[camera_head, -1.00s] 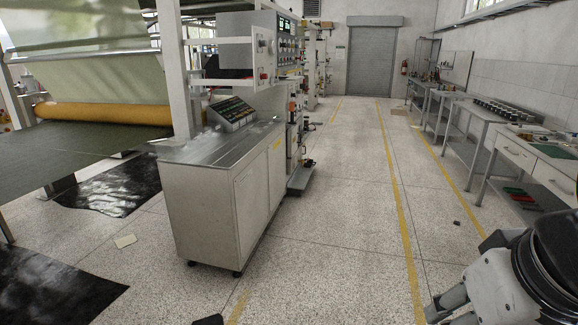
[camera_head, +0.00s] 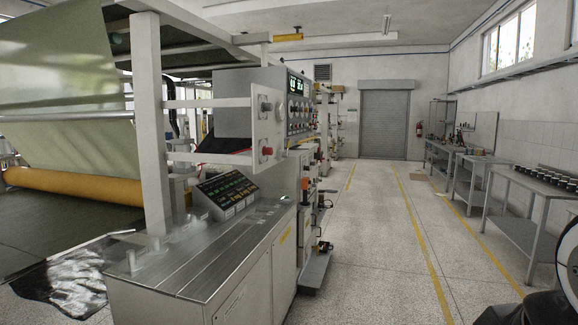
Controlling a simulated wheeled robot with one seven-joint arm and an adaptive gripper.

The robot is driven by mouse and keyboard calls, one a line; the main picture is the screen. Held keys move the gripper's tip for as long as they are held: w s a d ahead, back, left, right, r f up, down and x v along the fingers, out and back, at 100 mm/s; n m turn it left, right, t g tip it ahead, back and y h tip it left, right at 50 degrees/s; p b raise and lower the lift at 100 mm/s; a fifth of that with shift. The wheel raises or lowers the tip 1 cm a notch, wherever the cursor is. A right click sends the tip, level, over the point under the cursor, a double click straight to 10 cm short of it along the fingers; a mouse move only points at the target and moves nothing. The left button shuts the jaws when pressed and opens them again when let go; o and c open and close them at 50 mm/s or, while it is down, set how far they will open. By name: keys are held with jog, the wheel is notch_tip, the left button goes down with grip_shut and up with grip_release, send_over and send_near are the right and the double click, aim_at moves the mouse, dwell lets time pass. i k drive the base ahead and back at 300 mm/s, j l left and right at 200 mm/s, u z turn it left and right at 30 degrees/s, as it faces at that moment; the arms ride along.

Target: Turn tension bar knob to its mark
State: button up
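I cannot single out the tension bar knob or its mark from here. The machine's grey control box (camera_head: 240,100) has a panel with lit green displays (camera_head: 298,84) and several small knobs and dials (camera_head: 299,110), too small to read. On the white frame facing me are a dark knob-like part (camera_head: 265,107) and a red button (camera_head: 267,151). My gripper is not in view. Only parts of my arm show at the lower right edge, far from the machine.
A metal cabinet (camera_head: 195,268) with a sloped button console (camera_head: 226,192) stands ahead on the left. A roller with yellow-brown material (camera_head: 75,186) is at far left. Grey benches (camera_head: 515,188) line the right wall. The aisle (camera_head: 385,240) between yellow lines is clear to the shutter door (camera_head: 384,122).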

aim_at(265, 107)
jog(key=i+l+u, duration=0.2)
jog(key=i, duration=0.2)
jog(key=i+u, duration=0.15)
jog(key=i, duration=0.3)
jog(key=i+l, duration=0.35)
jog(key=i, duration=0.2)
jog(key=i+l+z, duration=0.1)
jog(key=i+l, duration=0.25)
jog(key=i, duration=0.2)
